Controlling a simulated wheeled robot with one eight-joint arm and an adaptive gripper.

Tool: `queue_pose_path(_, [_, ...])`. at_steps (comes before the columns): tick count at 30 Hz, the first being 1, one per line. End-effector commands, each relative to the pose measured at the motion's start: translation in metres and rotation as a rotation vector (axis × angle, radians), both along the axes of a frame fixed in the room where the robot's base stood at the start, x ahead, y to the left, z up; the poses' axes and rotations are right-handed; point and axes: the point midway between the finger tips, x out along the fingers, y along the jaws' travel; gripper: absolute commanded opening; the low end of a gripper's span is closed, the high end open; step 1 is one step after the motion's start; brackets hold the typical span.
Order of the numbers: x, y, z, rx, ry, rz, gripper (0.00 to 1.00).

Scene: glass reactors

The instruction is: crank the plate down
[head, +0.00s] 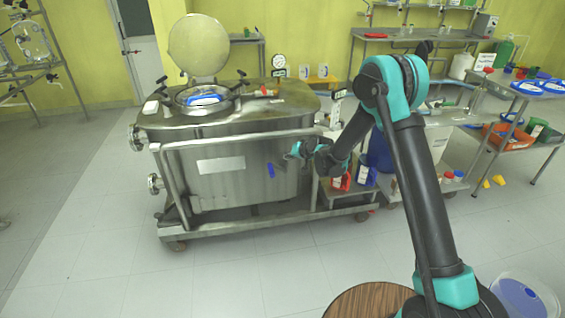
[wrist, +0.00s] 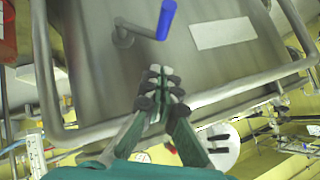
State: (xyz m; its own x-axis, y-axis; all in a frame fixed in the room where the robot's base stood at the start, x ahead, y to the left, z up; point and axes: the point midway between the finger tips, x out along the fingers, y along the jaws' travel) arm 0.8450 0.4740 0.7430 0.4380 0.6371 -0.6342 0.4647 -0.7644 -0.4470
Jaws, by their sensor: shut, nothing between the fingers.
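A crank with a blue handle grip (wrist: 166,18) and a short grey arm is mounted on the steel side wall of the tank (head: 225,185). In the head view the blue grip (head: 270,170) hangs low on the tank's right part. My gripper (head: 292,150) is shut and empty near the front rail, up and right of the grip. In the wrist view its fingertips (wrist: 160,88) are together, below the crank in the picture and apart from it. No moving plate can be made out; it may be hidden inside the tank.
A bent steel rail (head: 240,139) runs across the tank's front, close to my gripper. A blank white label (head: 221,165) is on the tank wall. The round lid (head: 199,46) stands open on top. A lower shelf with bottles (head: 341,182) is at the right. Floor at the left is clear.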

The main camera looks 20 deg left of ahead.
Motion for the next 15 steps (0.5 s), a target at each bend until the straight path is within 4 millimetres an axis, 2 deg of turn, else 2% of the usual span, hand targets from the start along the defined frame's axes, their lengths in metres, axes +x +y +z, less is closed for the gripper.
queue_pose_path(15, [0.039, 0.057, -0.057, -0.003, -0.005, 0.003, 0.0])
